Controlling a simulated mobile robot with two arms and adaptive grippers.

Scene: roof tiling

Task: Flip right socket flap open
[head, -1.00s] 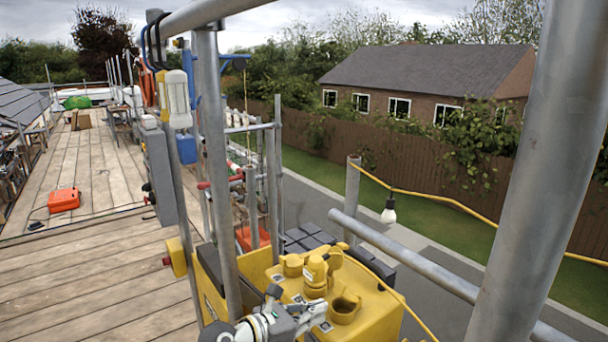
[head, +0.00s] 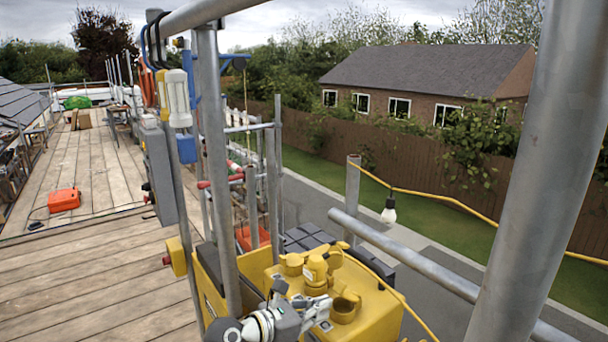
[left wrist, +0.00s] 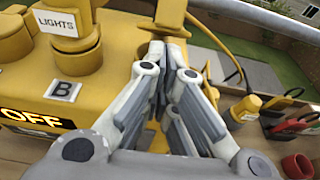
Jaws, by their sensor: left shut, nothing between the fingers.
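The yellow power box (head: 385,318) stands at the front of the head view, with yellow round sockets on top. A left socket (head: 292,262) and a plugged middle one (head: 316,268) sit behind the right socket (head: 343,310), whose raised rim shows. My left gripper (head: 321,306) is shut and empty, close beside the right socket on its left; contact cannot be told. In the left wrist view the shut fingers (left wrist: 168,75) reach toward a yellow upright part (left wrist: 172,14). The fingers hide what lies under them, and the flap's exact angle is unclear. My right gripper is out of view.
Scaffold poles (head: 222,180) rise close to the box, and a thick pole (head: 535,170) stands at right. A yellow cable (head: 415,318) runs over the box.

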